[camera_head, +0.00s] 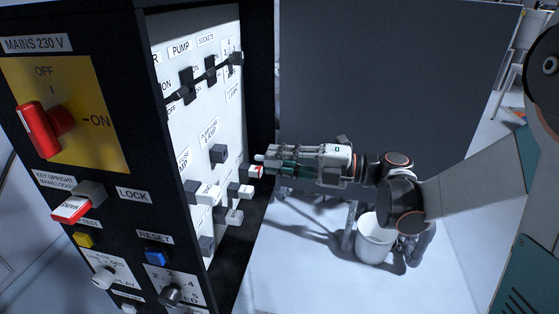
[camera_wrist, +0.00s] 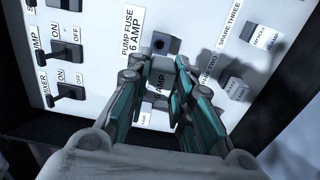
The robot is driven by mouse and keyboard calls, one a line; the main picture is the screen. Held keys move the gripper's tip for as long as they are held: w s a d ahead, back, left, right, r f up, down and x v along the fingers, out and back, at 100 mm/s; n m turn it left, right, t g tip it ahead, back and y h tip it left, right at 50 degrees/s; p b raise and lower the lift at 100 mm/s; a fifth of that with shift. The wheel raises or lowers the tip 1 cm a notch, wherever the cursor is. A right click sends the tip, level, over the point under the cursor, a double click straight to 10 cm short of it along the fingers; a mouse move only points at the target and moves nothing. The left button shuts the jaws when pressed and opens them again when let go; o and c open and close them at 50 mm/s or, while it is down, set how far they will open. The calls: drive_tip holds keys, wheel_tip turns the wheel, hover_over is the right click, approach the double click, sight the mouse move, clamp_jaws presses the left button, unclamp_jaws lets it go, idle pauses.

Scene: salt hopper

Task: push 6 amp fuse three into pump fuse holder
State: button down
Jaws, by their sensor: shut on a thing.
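My gripper (camera_wrist: 158,92) is shut on a pale fuse (camera_wrist: 160,84), with part of a label reading AMP facing the wrist camera. The rest of its writing is hidden or too small to read. The pump fuse holder (camera_wrist: 166,45) is a dark square block with a round opening, beside the PUMP FUSE 6 AMP label. It shows just beyond the held fuse in the wrist view, and the fuse does not appear inside it. In the head view my gripper (camera_head: 264,162) reaches in from the right, to the right of the holder (camera_head: 219,153).
Black toggle switches (camera_wrist: 70,52) are at left. A white bucket (camera_head: 376,238) stands on the floor below my arm.

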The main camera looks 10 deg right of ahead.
drive_tip(key=shift+a, duration=0.1)
drive_tip(key=shift+x, duration=2.8)
drive_tip(key=shift+x, duration=1.8)
drive_tip(key=c, duration=0.9)
unclamp_jaws()
drive_tip(key=shift+o, duration=0.2)
drive_tip(key=shift+s, duration=0.1)
drive_tip(key=shift+b+v, duration=0.3)
drive_tip(key=shift+v, duration=2.7)
